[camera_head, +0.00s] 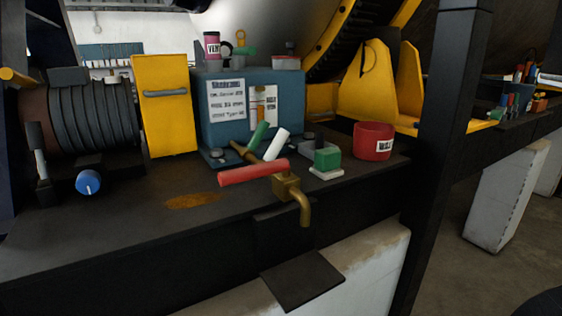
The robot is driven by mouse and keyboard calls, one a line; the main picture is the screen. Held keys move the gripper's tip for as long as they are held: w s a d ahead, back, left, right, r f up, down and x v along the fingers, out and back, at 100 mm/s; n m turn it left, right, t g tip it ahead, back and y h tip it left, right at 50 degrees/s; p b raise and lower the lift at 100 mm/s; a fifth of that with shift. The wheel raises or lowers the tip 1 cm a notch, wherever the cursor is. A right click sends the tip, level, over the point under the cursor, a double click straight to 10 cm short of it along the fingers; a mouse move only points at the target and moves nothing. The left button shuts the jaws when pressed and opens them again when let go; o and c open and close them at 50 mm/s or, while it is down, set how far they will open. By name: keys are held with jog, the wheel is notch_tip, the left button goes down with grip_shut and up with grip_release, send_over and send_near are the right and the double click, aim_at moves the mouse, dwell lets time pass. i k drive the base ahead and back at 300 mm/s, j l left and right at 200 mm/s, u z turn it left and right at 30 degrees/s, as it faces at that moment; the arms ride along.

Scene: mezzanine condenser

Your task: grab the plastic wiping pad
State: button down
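A small green block on a thin white base (327,160), which looks like the plastic wiping pad, sits on the dark bench top right of centre. It lies just right of the brass tap (288,187) and left of a red tub (373,142), apart from the tub. Its top and front are in plain view. My gripper is not in view.
A blue box (280,98) and a yellow cabinet (165,120) stand behind. A black post (440,150) rises at right.

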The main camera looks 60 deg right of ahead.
aim_at(325, 167)
jog(key=k+l, duration=0.1)
jog(key=l, duration=0.3)
jog(key=k+l, duration=0.15)
jog(key=l, duration=0.2)
jog(key=k+l, duration=0.1)
jog(key=l, duration=0.3)
jog(key=k+j+u, duration=0.15)
jog(key=u, duration=0.25)
jog(key=i+l+z, duration=0.1)
jog(key=z, duration=0.3)
